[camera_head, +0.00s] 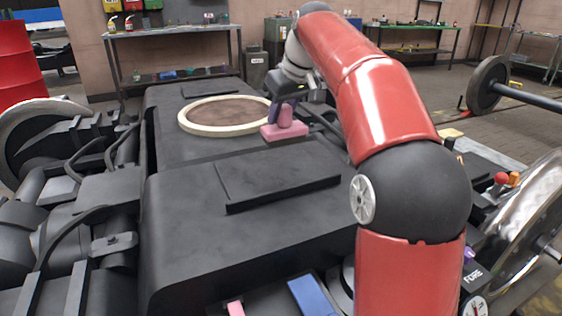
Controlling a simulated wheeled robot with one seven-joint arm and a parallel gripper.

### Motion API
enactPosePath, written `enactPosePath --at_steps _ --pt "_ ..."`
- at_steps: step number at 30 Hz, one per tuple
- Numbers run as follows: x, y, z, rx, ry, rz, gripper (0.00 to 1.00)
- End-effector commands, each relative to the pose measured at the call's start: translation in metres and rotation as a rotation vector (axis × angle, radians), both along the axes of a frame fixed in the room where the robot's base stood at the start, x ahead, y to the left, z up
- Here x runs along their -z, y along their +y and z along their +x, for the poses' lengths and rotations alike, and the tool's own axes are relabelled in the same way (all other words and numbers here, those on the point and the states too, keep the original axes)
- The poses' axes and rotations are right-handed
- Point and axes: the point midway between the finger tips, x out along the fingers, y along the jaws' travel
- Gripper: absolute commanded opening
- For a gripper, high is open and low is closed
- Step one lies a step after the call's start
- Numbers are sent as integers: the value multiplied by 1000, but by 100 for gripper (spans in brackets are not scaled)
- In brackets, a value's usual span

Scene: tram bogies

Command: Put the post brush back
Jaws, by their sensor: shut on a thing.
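The post brush (285,131) looks like a pink block with a rounded upright stub on top. My gripper (286,108) is shut on this stub from above. The block hangs or rests at the right edge of a round cream ring (190,125) with a brown inside, on the dark bogie frame (180,220). I cannot tell whether the brush touches the frame. My red arm reaches in from the lower right and hides part of the frame's right side.
A raised dark plate (275,178) lies on the frame nearer to me. A blue piece (312,297) and a small pink piece (235,308) show at the bottom edge. Wheels stand on both sides, with red and orange knobs (501,178) at the right. Workbenches line the back wall.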

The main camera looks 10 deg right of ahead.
Motion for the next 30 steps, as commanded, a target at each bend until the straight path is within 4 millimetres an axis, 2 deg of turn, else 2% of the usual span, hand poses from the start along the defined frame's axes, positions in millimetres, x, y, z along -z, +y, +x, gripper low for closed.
enactPosePath --at_steps 1,6,14,19,30 --pt "18 0 -1 0 2 0 0" --pt "48 0 -1 0 2 -1 0" --pt "67 0 0 -1 1 -1 0" --pt "92 0 -1 -1 1 0 0" --pt "98 0 0 -1 0 0 0"
